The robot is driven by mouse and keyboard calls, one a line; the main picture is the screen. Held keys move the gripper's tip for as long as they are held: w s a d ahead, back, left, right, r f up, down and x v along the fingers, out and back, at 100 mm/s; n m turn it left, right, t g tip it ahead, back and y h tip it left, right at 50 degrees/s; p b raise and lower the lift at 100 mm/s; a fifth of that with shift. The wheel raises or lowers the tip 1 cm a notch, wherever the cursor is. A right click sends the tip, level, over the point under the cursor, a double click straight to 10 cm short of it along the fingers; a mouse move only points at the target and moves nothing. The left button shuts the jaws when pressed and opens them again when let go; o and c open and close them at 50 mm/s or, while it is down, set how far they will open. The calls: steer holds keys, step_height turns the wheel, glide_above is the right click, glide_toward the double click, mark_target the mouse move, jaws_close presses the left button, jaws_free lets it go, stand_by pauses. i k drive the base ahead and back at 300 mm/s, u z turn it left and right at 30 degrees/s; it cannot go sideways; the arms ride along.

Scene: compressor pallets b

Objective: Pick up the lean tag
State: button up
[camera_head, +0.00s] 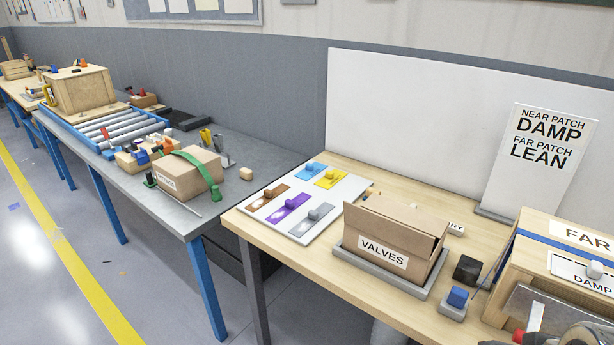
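No tag with the word lean on it can be read. Several coloured tags with knobs lie on a white board (338,214): a blue tag (306,174), a yellow tag (327,183), a brown tag (262,202), a purple tag (283,213) and a grey tag (304,226). Any writing on them is too small to read. A white tag reading DAMP (590,280) with a pale knob is on the wooden crate at right. A label ending in RY (456,229) is partly hidden behind the valves box.
The cardboard VALVES box (384,258) stands in a grey tray (345,255) beside the board. The sign (541,155) reads "near patch damp, far patch lean". A crate marked FAR (535,222), a black block (467,269) and a blue block (457,297) are at right.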

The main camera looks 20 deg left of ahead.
mark_target(311, 170)
steer(key=u, duration=2.9)
steer(key=i, duration=1.75)
